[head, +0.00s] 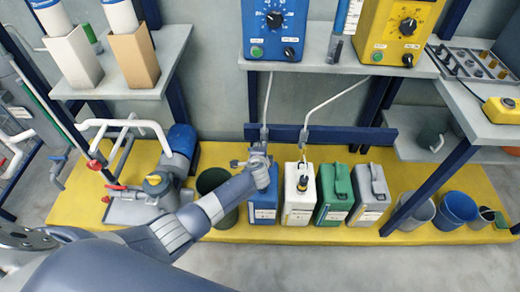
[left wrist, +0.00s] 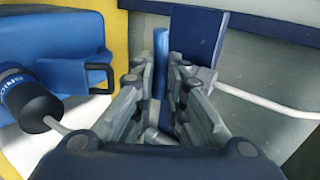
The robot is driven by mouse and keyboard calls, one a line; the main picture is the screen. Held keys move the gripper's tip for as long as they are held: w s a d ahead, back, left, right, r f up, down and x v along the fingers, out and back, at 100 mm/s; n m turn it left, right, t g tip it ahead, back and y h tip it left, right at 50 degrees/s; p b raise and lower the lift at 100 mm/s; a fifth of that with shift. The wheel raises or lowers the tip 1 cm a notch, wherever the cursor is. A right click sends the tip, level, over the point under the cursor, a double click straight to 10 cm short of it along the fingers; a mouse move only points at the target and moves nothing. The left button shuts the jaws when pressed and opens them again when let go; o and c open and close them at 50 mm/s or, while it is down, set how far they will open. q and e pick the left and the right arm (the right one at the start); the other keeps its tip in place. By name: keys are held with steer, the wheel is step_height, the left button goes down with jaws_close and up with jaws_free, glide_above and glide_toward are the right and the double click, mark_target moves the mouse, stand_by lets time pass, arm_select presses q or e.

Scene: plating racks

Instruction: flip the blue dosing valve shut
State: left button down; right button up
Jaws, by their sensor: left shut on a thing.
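The blue dosing valve's lever (left wrist: 161,62) shows in the left wrist view as a blue bar between my left gripper's fingers (left wrist: 160,95). The fingers are shut on it. In the head view my left gripper (head: 259,158) is above the blue canister (head: 263,205), at the front of the navy rail. My gripper hides most of the valve there; a grey fitting (head: 264,133) with a pale tube shows just above it. The lever's exact angle is hard to tell. My right gripper is not in view.
A white canister (head: 298,208), a green canister (head: 333,205) and a grey canister (head: 369,205) stand to the right on the yellow platform. A dark bucket (head: 215,183) is at the left. The blue pump (head: 273,28) sits on the shelf above.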

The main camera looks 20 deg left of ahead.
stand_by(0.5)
arm_select(q)
steer(key=c, duration=1.6)
jaws_free()
steer(key=shift+d, duration=0.1)
steer(key=shift+c, duration=0.2)
steer(key=shift+s, duration=0.1)
steer(key=v, duration=1.1)
steer(key=shift+s+d+r, duration=0.2)
steer(key=shift+s+r, duration=0.05)
steer(key=shift+r, duration=0.05)
steer(key=shift+f, duration=0.1)
